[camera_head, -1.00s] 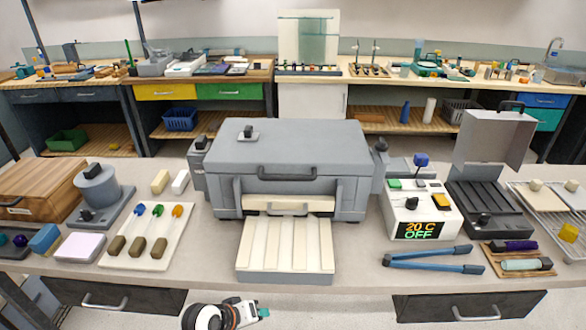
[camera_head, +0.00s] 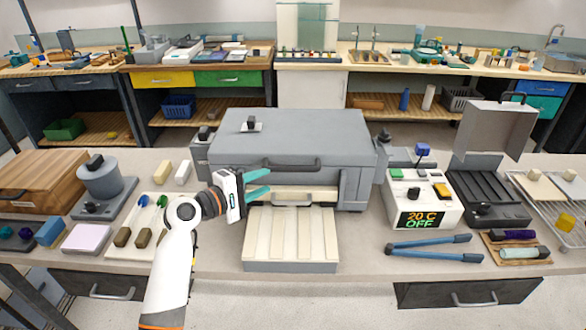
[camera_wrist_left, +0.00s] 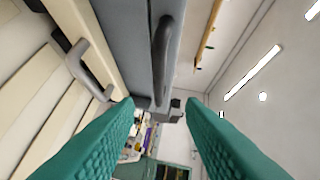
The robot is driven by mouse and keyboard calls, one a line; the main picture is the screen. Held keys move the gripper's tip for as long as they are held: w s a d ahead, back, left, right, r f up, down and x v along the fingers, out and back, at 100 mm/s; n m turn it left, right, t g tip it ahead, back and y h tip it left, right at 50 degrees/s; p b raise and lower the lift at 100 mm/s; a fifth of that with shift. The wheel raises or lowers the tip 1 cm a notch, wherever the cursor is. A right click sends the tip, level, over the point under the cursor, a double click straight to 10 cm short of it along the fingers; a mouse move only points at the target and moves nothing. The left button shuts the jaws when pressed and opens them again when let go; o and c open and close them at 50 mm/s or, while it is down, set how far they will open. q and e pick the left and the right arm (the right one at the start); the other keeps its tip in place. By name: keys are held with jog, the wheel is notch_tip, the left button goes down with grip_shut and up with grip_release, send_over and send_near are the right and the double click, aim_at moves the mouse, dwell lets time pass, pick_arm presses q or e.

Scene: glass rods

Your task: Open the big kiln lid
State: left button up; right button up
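The big kiln (camera_head: 355,188) stands in the middle of the table, a grey box with its grey lid (camera_head: 300,135) down. A dark bar handle (camera_head: 290,165) runs along the lid's front edge; it also shows in the left wrist view (camera_wrist_left: 163,60). My left gripper (camera_head: 262,186) is in front of the kiln's front left, with two teal fingers apart and nothing between them. It is just below and left of the lid handle, apart from it. The left wrist view also shows a lighter drawer handle (camera_wrist_left: 88,68) on the cream front. My right gripper is not in view.
A cream ribbed tray (camera_head: 290,238) projects in front of the kiln. A control box (camera_head: 425,200) reading "20 C OFF" and blue tongs (camera_head: 430,247) lie to the right. A small grey pot (camera_head: 98,180) and a rod board (camera_head: 135,245) are to the left.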

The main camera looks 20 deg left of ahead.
aim_at(290, 170)
pick_arm(q)
jog(key=p+x, duration=0.2)
jog(key=x, duration=0.7)
jog(key=shift+w+d, duration=0.15)
jog(key=shift+d, duration=0.1)
jog(key=shift+x, duration=0.85)
jog(key=shift+f, duration=0.2)
grip_shut()
